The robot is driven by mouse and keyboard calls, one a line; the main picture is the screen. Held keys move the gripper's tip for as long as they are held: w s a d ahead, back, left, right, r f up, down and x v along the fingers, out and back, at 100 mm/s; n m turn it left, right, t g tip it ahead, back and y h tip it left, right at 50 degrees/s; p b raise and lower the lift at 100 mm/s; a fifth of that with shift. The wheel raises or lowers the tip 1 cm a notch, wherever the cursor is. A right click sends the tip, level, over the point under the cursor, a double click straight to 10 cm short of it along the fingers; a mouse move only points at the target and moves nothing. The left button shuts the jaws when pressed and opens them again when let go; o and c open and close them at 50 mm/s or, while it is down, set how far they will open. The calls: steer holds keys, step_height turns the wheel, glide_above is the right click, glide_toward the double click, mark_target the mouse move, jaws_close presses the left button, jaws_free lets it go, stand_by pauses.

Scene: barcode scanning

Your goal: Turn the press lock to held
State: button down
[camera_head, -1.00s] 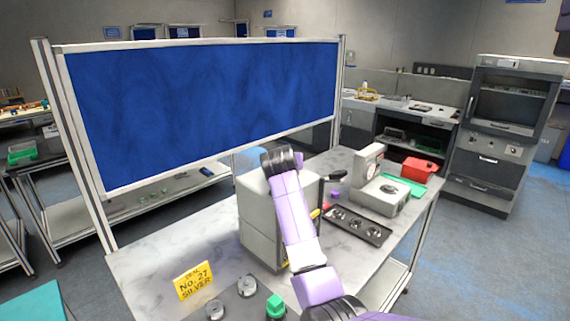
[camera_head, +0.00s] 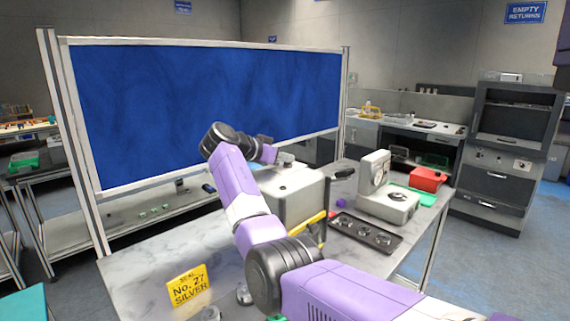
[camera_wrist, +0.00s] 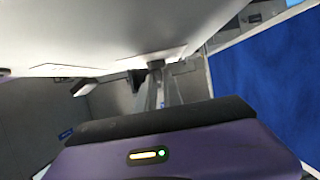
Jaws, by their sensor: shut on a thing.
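The grey box-shaped press (camera_head: 300,205) stands on the marble-topped table, with a yellow bar at its right front and a black-ended lever (camera_head: 345,173) at its right. My arm reaches around its left and back. My gripper is at the far side of the box, its fingers mostly hidden in the head view. In the wrist view my gripper (camera_wrist: 158,78) has its fingers close together on a small grey part (camera_wrist: 155,65) beside the pale box surface (camera_wrist: 130,30). This part may be the press lock; its turn position cannot be made out.
A yellow "No. 27 SILVER" sign (camera_head: 187,285) stands at the table's front. A black tray (camera_head: 365,233) with round parts, a pale gauge device (camera_head: 388,200) and a red bin (camera_head: 427,179) are to the right. A blue partition (camera_head: 205,110) stands close behind the box.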

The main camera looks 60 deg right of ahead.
steer(key=shift+f+m+g, duration=0.15)
steer(key=shift+m+g, duration=0.15)
steer(key=shift+g, duration=0.1)
steer(key=c, duration=1.5)
jaws_free()
steer(key=shift+b+v, duration=1.05)
steer(key=shift+v, duration=2.85)
steer(key=shift+d, duration=0.1)
